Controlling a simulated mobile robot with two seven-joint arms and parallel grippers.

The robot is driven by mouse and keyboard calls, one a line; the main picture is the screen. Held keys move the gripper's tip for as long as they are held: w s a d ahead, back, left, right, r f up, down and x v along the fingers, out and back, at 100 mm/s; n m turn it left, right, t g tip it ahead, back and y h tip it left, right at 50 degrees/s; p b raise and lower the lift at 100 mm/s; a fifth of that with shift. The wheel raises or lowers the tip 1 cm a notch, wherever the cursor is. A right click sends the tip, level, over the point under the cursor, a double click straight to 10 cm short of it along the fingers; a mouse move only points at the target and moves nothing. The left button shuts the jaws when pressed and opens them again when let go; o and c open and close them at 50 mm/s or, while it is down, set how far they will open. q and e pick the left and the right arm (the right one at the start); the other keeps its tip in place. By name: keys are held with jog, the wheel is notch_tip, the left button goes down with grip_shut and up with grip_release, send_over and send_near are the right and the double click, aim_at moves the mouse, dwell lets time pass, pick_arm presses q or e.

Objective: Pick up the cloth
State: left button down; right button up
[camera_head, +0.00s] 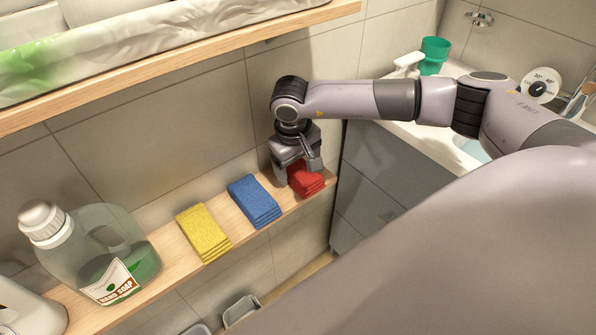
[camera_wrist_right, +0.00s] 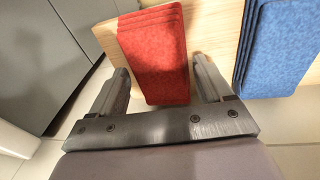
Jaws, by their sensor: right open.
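Three folded cloths lie in a row on the wooden shelf: a yellow cloth (camera_head: 204,232), a blue cloth (camera_head: 254,201) and a red cloth (camera_head: 308,183) at the right end. My right gripper (camera_head: 298,172) is over the red cloth and hides part of it. In the right wrist view the red cloth (camera_wrist_right: 155,60) lies between the two open fingers of my right gripper (camera_wrist_right: 165,88), with a gap visible on the left side. The blue cloth (camera_wrist_right: 278,48) is to the right, outside the fingers. My left gripper is not in view.
A hand soap bottle (camera_head: 100,255) stands on the lower shelf (camera_head: 172,278), left of the yellow cloth. An upper shelf (camera_head: 200,58) overhangs at top left. A counter with a green cup (camera_head: 434,55) and a white spray bottle (camera_head: 408,64) stands behind my right arm.

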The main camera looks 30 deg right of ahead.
aim_at(301, 172)
jog(key=shift+f, duration=0.35)
jog(key=c, duration=0.7)
jog(key=shift+r, duration=0.1)
jog(key=shift+s+r, duration=0.15)
jog(key=shift+r, duration=0.3)
jog(key=r, duration=0.6)
jog(key=shift+s+d, duration=0.1)
jog(key=shift+s, duration=0.2)
jog(key=s+d+b, duration=0.1)
jog(key=s+b, duration=0.1)
jog(key=s, duration=1.7)
jog(key=shift+d, duration=0.2)
jog(key=shift+o, duration=0.5)
jog(key=shift+w, duration=0.1)
